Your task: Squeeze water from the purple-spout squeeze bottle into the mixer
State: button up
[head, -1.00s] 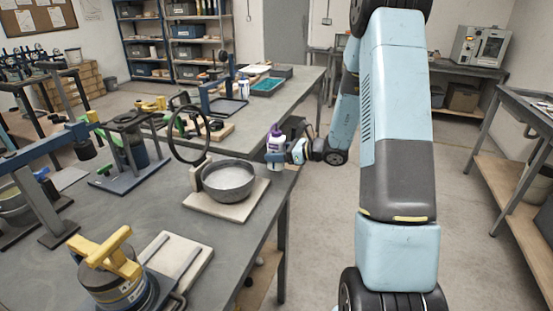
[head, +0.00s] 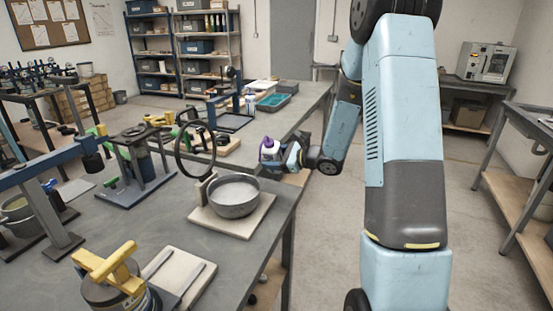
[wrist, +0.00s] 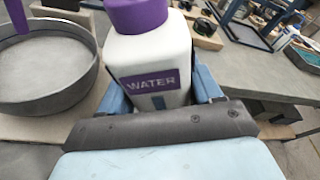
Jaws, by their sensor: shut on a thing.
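The squeeze bottle (head: 269,151) is white with a purple cap and spout. In the wrist view the bottle (wrist: 150,60) stands upright and carries a purple "WATER" label. My gripper (head: 278,158) is shut on it, with a blue finger on each side of its body in the wrist view. The mixer bowl (head: 235,208) is grey and round, on a pale board, with pale grey contents. I cannot see any water coming out.
A dark upright ring (head: 196,153) stands behind the bowl. A yellow-handled canister (head: 113,275) and a pale board with rods (head: 178,276) are at the table's front. A blue frame (head: 231,118) stands farther back. The floor right of the table is clear.

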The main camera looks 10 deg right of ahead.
jog(key=shift+s+a+f, duration=0.1)
jog(key=shift+a+f, duration=0.15)
jog(key=shift+a, duration=0.4)
jog(key=shift+s+a+f, duration=0.1)
jog(key=shift+a+f, duration=0.15)
jog(key=shift+a, duration=0.4)
jog(key=shift+a+f, duration=0.25)
jog(key=shift+a, duration=0.4)
jog(key=shift+o, duration=1.1)
jog(key=c, duration=0.6)
dwell(4.3)
